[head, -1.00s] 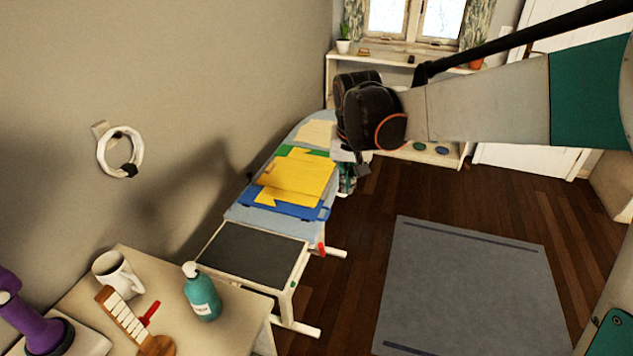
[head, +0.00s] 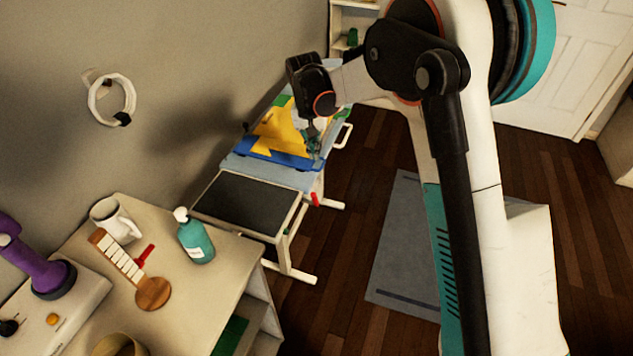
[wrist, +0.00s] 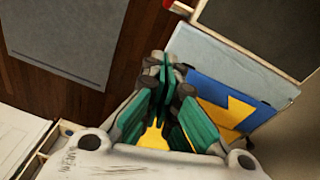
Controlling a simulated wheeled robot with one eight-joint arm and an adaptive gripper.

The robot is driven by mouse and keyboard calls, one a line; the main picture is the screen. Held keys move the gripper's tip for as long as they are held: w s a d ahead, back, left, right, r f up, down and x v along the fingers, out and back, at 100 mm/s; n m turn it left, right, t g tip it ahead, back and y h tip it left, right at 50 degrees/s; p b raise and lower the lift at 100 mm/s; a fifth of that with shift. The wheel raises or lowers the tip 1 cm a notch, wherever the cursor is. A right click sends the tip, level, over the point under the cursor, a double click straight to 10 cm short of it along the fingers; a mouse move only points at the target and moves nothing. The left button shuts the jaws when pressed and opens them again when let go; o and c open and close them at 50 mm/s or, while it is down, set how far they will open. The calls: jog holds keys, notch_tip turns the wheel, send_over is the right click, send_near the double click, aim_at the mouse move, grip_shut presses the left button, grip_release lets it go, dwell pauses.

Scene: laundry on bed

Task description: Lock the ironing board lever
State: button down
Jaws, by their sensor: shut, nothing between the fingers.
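The ironing board (head: 255,172) stands along the left wall with a light blue cover; its cover also shows in the wrist view (wrist: 205,52). A small red lever (head: 315,199) sticks out at its right side, near the dark end panel. A bit of red, probably the lever, shows at the top edge of the wrist view (wrist: 167,4). My gripper (head: 313,140) is low over the board's right side, beside the yellow cloth, beyond the lever. In the wrist view its teal fingers (wrist: 164,68) are shut and empty. Whether they touch the cloth is unclear.
A near table (head: 205,272) holds a mug (head: 112,220), a teal pump bottle (head: 195,240) and other items. Wooden floor and a grey rug (head: 395,250) lie right.

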jog(key=s+f+b, duration=0.3)
jog(key=f+b, duration=0.2)
jog(key=f, duration=0.6)
jog(key=shift+d, duration=0.15)
jog(key=shift+f, duration=0.1)
dwell(0.5)
